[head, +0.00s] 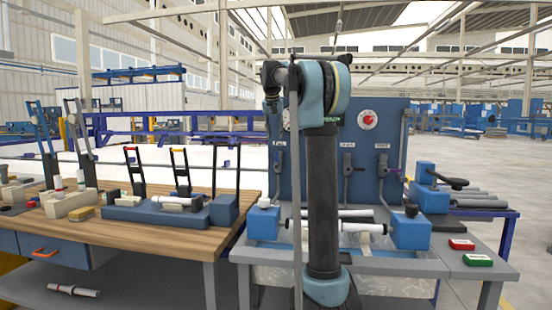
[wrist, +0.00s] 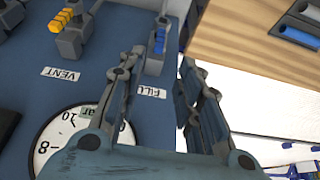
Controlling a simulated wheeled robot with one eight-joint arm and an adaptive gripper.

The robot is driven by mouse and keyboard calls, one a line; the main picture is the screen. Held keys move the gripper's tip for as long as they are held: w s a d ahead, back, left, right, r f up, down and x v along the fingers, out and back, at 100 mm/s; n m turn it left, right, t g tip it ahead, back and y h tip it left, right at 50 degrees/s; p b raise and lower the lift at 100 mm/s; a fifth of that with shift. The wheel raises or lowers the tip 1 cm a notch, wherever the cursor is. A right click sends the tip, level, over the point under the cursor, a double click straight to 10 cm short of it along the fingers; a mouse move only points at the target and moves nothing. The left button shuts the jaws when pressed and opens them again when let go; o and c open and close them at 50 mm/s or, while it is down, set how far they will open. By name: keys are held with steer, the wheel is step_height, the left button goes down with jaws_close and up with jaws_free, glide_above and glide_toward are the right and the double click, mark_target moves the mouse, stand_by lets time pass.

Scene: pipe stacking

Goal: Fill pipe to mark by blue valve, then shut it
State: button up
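The blue valve (wrist: 158,40) has a small blue lever on a grey body and sits on the blue panel (wrist: 105,50), beside the label FILL (wrist: 152,92). My gripper (wrist: 162,60) is open, with its fingers apart and the blue lever just ahead, between the fingertips in the picture. I cannot tell whether they touch. The round white gauge (wrist: 48,142) is partly covered by my gripper; its needle and mark cannot be made out. In the head view a white pipe (head: 355,227) lies across the blue clamps of the bench behind my arm.
A yellow valve (wrist: 62,20) sits beside the label VENT (wrist: 60,74). The panel (head: 385,165) also carries a red button (head: 368,120) and levers. A wooden workbench (head: 150,222) with fixtures stands left. A red box (head: 461,244) and green box (head: 478,260) lie at right.

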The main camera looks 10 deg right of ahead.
mark_target(277, 162)
steer(key=x, duration=1.2)
steer(key=shift+w+d+f, duration=0.1)
steer(key=shift+d+f, duration=0.05)
steer(key=shift+f, duration=0.2)
jaws_close()
